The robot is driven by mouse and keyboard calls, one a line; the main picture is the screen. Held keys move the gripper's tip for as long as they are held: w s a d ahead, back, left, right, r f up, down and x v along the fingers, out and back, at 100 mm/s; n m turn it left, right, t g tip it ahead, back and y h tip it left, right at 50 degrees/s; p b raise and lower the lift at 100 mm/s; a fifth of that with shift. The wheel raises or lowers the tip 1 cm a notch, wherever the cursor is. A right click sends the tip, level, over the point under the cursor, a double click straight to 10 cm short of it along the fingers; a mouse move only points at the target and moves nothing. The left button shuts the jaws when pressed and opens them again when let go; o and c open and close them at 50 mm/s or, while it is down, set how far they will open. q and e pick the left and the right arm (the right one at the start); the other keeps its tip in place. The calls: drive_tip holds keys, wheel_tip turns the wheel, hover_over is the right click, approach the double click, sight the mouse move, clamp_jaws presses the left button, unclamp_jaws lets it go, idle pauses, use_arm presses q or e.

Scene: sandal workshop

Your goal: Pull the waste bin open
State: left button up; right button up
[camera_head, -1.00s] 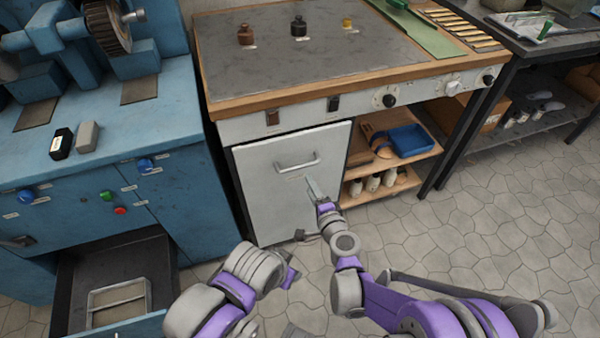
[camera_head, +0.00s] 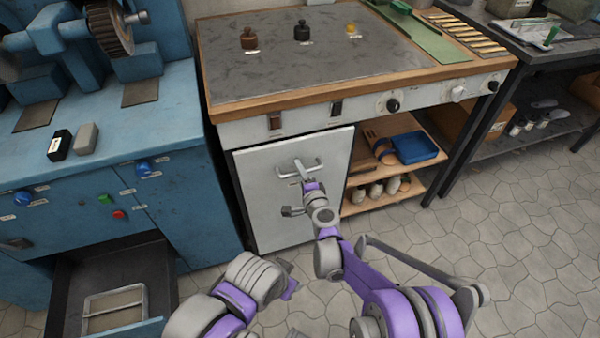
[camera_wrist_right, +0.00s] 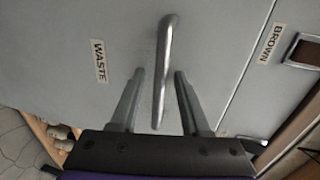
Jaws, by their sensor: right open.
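The waste bin (camera_head: 262,205) is a pale grey front panel under the workbench. It stands shut. Its "WASTE" label (camera_wrist_right: 99,61) shows in the right wrist view. A metal bar handle (camera_head: 298,168) sits on its upper part; it also shows in the right wrist view (camera_wrist_right: 166,45). My right gripper (camera_head: 307,183) is just in front of the handle. In the right wrist view its open fingers (camera_wrist_right: 159,75) stand on either side of the bar, with gaps to it. My left arm shows at the bottom, but I cannot make out its gripper.
A blue cabinet (camera_head: 190,200) stands left of the bin, with an open lower drawer (camera_head: 140,255). Open shelves with a blue tray (camera_head: 415,147) and bottles are right of the bin. The workbench top (camera_head: 300,70) overhangs. The tiled floor (camera_head: 480,240) at right is clear.

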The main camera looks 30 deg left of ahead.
clamp_jaws()
idle(1.4)
